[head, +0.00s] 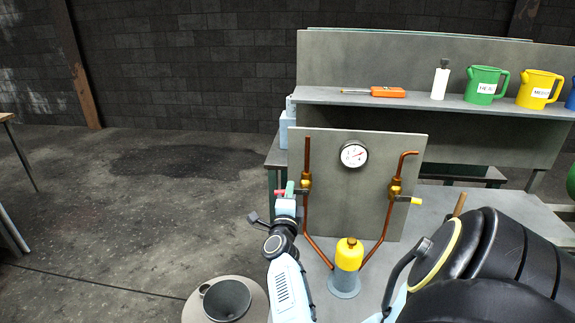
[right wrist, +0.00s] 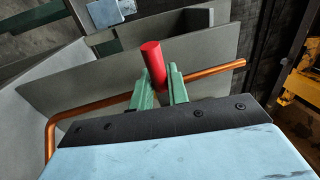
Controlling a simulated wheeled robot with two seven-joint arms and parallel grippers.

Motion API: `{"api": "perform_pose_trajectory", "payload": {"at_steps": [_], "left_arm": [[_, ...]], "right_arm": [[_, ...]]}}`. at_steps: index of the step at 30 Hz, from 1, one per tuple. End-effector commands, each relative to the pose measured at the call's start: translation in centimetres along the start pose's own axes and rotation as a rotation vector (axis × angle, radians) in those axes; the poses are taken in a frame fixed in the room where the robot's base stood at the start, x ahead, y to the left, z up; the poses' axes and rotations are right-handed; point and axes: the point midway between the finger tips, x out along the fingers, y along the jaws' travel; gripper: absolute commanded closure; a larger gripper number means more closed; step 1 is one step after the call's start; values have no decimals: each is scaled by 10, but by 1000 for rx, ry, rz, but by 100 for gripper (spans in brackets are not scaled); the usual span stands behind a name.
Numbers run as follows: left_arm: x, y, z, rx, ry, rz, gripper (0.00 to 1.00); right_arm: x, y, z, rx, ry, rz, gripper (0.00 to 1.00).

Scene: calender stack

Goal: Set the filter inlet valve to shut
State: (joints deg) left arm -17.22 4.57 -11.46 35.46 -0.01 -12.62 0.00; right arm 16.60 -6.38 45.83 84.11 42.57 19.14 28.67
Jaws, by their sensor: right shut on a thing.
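The red-handled valve (head: 305,183) sits on the left copper pipe of the upright grey panel (head: 340,210). Its red handle (head: 280,192) points left, crosswise to the upright pipe. My right gripper (head: 290,188) is at this handle, with its green fingers shut on it. In the right wrist view the red handle (right wrist: 153,65) stands out between the fingertips (right wrist: 158,88), and the copper pipe (right wrist: 100,103) runs behind. A second valve (head: 395,188) with a yellow handle (head: 416,201) is on the right pipe. No label tells which one is the inlet. My left gripper is out of view.
A yellow-topped filter (head: 349,254) stands between the pipes' lower ends. A pressure gauge (head: 354,154) is on the panel. The shelf (head: 430,101) behind bears an orange tool (head: 388,92), a white bottle (head: 440,82) and jugs. A grey funnel-like vessel (head: 227,299) is at lower left.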

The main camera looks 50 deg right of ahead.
Motion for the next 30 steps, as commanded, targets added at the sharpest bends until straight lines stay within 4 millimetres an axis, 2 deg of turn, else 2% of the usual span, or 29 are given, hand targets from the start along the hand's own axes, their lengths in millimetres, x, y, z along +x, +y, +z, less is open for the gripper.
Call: {"api": "perform_pose_trajectory", "payload": {"at_steps": [19,20,24,30], "left_arm": [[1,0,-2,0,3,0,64],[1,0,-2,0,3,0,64],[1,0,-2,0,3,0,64],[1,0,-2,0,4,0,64]], "right_arm": [[1,-4,-1,54,14,-4,100],[1,-4,-1,54,14,-4,82],[1,-3,-1,53,13,-3,66],[1,-3,0,51,11,-2,66]]}}
